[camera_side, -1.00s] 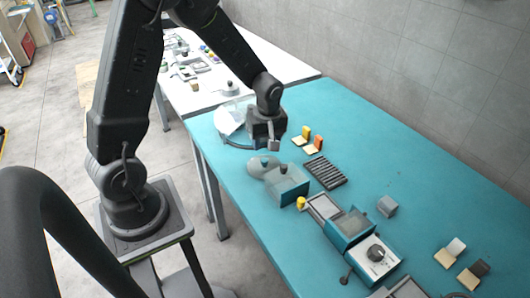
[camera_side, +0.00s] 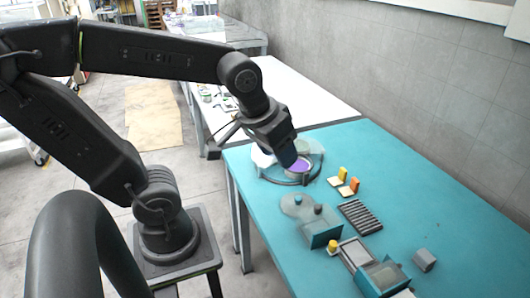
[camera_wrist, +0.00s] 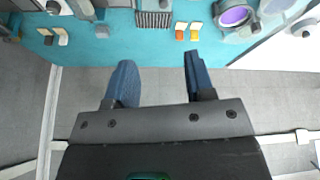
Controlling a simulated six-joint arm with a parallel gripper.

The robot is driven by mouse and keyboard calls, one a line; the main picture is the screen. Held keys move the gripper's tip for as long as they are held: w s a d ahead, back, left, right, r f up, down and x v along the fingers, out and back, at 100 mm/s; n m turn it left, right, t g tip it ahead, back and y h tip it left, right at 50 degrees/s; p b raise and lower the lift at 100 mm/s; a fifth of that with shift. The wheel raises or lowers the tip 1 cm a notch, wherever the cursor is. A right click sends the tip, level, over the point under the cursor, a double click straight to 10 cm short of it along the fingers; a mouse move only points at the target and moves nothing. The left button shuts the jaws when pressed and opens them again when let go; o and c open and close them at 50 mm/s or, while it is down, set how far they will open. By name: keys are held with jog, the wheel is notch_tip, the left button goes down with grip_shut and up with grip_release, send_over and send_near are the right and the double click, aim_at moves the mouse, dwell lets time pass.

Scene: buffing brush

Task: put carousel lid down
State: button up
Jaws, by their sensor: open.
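A round translucent carousel (camera_side: 316,168) with a purple part inside stands at the far left of the teal table. A grey translucent disc with a dark knob, which looks like the carousel lid (camera_side: 290,207), lies flat on the table in front of it. My gripper (camera_side: 288,155) is above the table near the carousel in the side view, and it hides part of the carousel. In the wrist view my gripper (camera_wrist: 158,62) is open with nothing between its two blue fingers. The purple carousel part (camera_wrist: 233,16) shows beyond them at the top. The lid is unclear there.
A teal box (camera_side: 322,233) stands right beside the disc. A dark slotted rack (camera_side: 361,217), yellow and orange blocks (camera_side: 344,181) and a grey cube (camera_side: 425,260) are farther right. The table's right part (camera_side: 460,225) is mostly free. A white table (camera_side: 310,100) adjoins behind.

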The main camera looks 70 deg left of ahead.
jog(key=s+m, duration=0.1)
jog(key=s+d+m, duration=0.1)
jog(key=s+r, duration=0.1)
jog(key=shift+s+d+m+t+h, duration=0.2)
jog(key=shift+m+t+h, duration=0.1)
jog(key=shift+m+t, duration=0.1)
jog(key=shift+o, duration=0.5)
jog(key=shift+w, duration=0.1)
